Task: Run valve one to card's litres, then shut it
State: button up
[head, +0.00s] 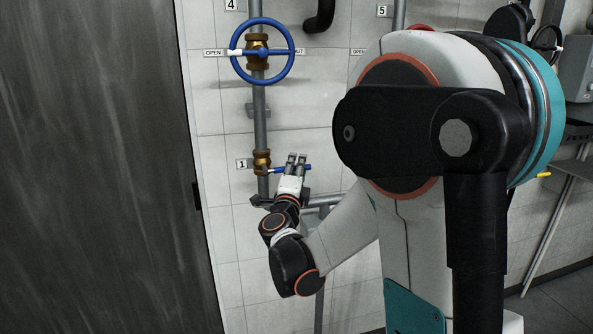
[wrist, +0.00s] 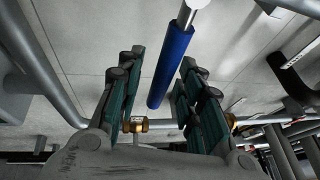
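Valve one (head: 261,160) is a brass body on a grey vertical pipe, beside a tag reading 1 (head: 241,164). Its blue lever (head: 304,168) points right, roughly level, across the pipe. My gripper (head: 296,157) is at the lever, just right of the valve. In the wrist view the blue lever sleeve (wrist: 172,66) runs between the two fingers of my gripper (wrist: 161,62), with gaps on both sides. The fingers are open and do not appear to touch it. No card with litres can be made out.
Above valve one, a blue handwheel (head: 235,68) sits by tag 4 (head: 231,5), between OPEN and SHUT labels. A grey horizontal pipe (head: 325,200) runs below right of valve one. A dark panel (head: 95,170) fills the left. My arm hides much of the right side.

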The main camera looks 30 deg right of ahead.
jog(key=shift+c, duration=0.6)
grip_shut()
jog(key=r+n, duration=0.1)
jog(key=r+n+t, duration=0.1)
jog(key=n, duration=0.1)
jog(key=r+n+t, duration=0.1)
jog(key=shift+a+n+y, duration=0.25)
jog(key=shift+n+y, duration=0.05)
jog(key=shift+n, duration=0.1)
jog(key=n, duration=0.1)
jog(key=r+n+t+y, duration=0.1)
jog(key=n, duration=0.1)
jog(key=shift+w+a+r+t, duration=0.2)
jog(key=shift+a+t, duration=0.1)
jog(key=shift+a, duration=0.05)
jog(key=shift+w+a+r+n+t+y+p, duration=0.1)
jog(key=shift+a+r+n+t+y+p, duration=0.2)
jog(key=shift+n, duration=0.7)
jog(key=shift+w+a+r+n+t+y+p, duration=0.1)
jog(key=shift+a+r+n+t+y, duration=0.3)
jog(key=shift+n, duration=0.6)
jog(key=shift+r, duration=0.1)
